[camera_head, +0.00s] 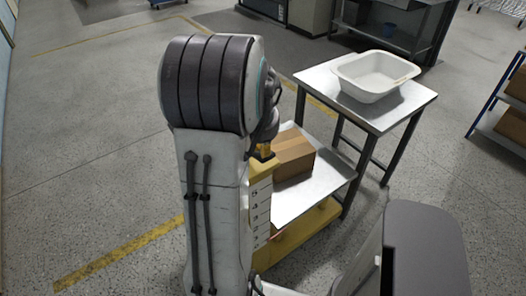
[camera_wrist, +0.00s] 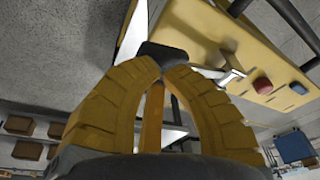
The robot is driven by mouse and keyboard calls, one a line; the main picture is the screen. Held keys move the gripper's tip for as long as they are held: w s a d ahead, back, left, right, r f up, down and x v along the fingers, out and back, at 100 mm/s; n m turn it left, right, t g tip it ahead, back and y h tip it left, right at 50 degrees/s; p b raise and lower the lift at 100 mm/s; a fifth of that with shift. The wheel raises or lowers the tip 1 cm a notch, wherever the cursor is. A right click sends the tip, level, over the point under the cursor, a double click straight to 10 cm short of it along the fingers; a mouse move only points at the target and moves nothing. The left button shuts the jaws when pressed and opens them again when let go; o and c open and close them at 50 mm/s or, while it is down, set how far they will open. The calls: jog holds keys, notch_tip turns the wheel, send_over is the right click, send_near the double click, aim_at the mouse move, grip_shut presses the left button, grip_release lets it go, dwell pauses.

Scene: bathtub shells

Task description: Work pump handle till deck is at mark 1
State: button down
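My gripper (camera_wrist: 165,63) shows large in the wrist view as two bowed yellow fingers. Their tips come together at a black piece that looks like the grip of the pump handle (camera_wrist: 162,52). A yellow bar (camera_wrist: 152,115) shows between the fingers. In the head view my arm hides most of the gripper and the handle.
A cardboard box (camera_head: 293,155) lies on the deck. A metal bench (camera_head: 388,117) with a white tub shell (camera_head: 372,68) stands just behind. The wrist view shows a yellow panel (camera_wrist: 215,45) with a metal lever (camera_wrist: 232,74), a red button (camera_wrist: 262,85) and a blue button (camera_wrist: 298,88). Floor at left is clear.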

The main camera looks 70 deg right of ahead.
aim_at(260, 162)
jog(key=shift+f, duration=0.15)
notch_tip(260, 162, down, 4)
jog(key=b, duration=0.4)
jog(key=shift+f, duration=0.15)
jog(key=shift+a, duration=0.15)
jog(key=a, duration=0.1)
jog(key=a+r, duration=0.1)
jog(key=shift+s+a, duration=0.2)
jog(key=shift+a, duration=0.2)
jog(key=shift+r, duration=0.15)
jog(key=shift+r, duration=0.55)
jog(key=v, duration=1)
jog(key=shift+a+r, duration=0.25)
jog(key=shift+r, duration=0.1)
